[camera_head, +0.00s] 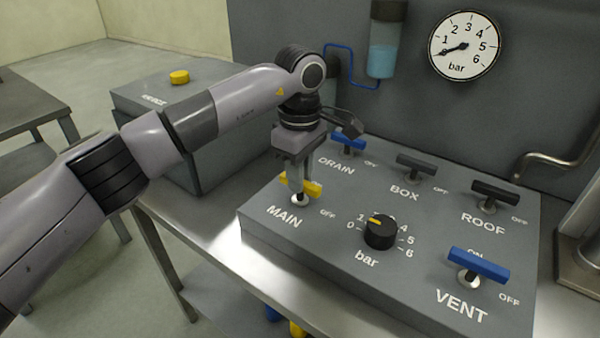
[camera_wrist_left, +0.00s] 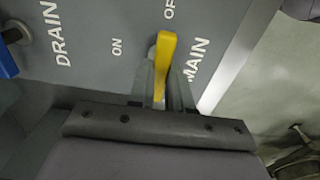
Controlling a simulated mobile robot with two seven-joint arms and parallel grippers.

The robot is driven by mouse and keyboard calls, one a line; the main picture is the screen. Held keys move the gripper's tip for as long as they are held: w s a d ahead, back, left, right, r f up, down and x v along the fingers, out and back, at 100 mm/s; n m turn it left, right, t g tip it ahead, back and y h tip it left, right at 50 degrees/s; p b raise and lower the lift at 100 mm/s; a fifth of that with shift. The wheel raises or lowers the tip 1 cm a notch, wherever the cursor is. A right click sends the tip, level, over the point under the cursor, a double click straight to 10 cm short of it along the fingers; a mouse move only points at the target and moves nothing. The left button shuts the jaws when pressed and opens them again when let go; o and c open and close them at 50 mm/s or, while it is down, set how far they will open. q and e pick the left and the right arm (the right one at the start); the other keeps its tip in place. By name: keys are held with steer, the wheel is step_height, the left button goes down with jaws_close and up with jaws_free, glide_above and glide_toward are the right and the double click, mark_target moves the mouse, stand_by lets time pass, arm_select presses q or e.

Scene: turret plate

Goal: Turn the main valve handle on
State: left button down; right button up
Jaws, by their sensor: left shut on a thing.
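The yellow main valve handle (camera_head: 316,188) sits at the MAIN label on the left of the grey control panel. It also shows in the left wrist view (camera_wrist_left: 167,48), where its free end points towards the OFF label and the ON label lies to its left. My left gripper (camera_head: 299,188) reaches down from above and is shut on the handle. In the left wrist view its fingers (camera_wrist_left: 162,92) lie on both sides of the yellow bar. The gripper hides part of the handle and the ON label in the head view. My right gripper is not in view.
Blue DRAIN (camera_head: 348,142), dark BOX (camera_head: 416,165), dark ROOF (camera_head: 494,194) and blue VENT (camera_head: 478,264) handles stand on the same panel (camera_head: 330,250). A black knob (camera_head: 381,232) lies right of MAIN. A gauge (camera_head: 465,46) hangs behind. A grey box (camera_head: 150,97) stands left.

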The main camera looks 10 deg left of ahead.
arm_select(q)
steer(key=n, duration=0.4)
steer(key=shift+n, duration=0.3)
steer(key=n+b, duration=0.1)
steer(key=n, duration=0.3)
steer(key=shift+n, duration=0.3)
steer(key=n, duration=0.4)
steer(key=shift+n+b, duration=0.3)
steer(key=shift+n, duration=1.9)
steer(key=c, duration=1)
jaws_free()
steer(key=shift+c, duration=0.2)
steer(key=shift+r, duration=0.15)
